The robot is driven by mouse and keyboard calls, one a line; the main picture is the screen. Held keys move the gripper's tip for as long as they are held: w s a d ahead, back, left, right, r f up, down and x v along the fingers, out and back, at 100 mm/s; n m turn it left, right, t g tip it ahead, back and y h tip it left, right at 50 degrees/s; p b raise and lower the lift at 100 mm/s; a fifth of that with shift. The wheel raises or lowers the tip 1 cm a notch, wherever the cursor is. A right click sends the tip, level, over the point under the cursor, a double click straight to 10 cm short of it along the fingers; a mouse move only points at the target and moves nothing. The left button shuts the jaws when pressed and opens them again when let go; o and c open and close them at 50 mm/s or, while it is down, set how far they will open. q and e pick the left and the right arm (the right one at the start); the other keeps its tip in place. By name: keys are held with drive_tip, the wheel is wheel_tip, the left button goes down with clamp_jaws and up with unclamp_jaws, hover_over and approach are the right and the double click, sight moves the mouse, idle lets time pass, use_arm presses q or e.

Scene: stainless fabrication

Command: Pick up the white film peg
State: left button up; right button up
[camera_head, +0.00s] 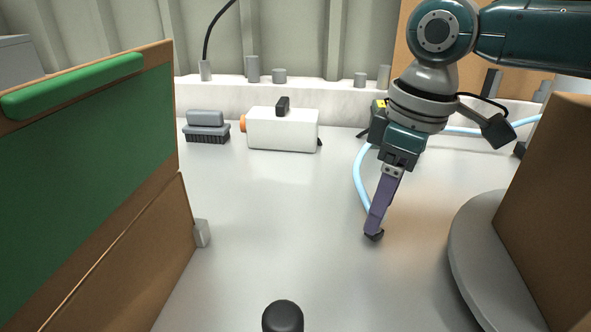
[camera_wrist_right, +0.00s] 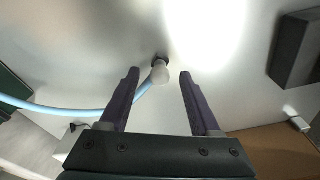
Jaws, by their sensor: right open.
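My right gripper (camera_head: 374,236) points down over the pale worktop, its purple fingers seen nearly edge-on in the head view. In the right wrist view the gripper (camera_wrist_right: 158,72) is open, with a clear gap between its fingers. A short whitish piece with a dark end (camera_wrist_right: 160,73) shows between the fingertips, where the light blue hose (camera_wrist_right: 60,111) meets it. I cannot tell whether this is the white film peg or the hose's end fitting. No other thing is clearly the peg. My left gripper is not in view.
A green-faced brown board (camera_head: 95,160) stands at the left, with a small light grey block (camera_head: 202,233) at its edge. A white box (camera_head: 283,130) and a grey brush (camera_head: 206,127) stand at the back. A grey round base (camera_head: 480,255) carries a brown box (camera_head: 550,200) at right.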

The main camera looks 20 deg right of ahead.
clamp_jaws()
idle(0.5)
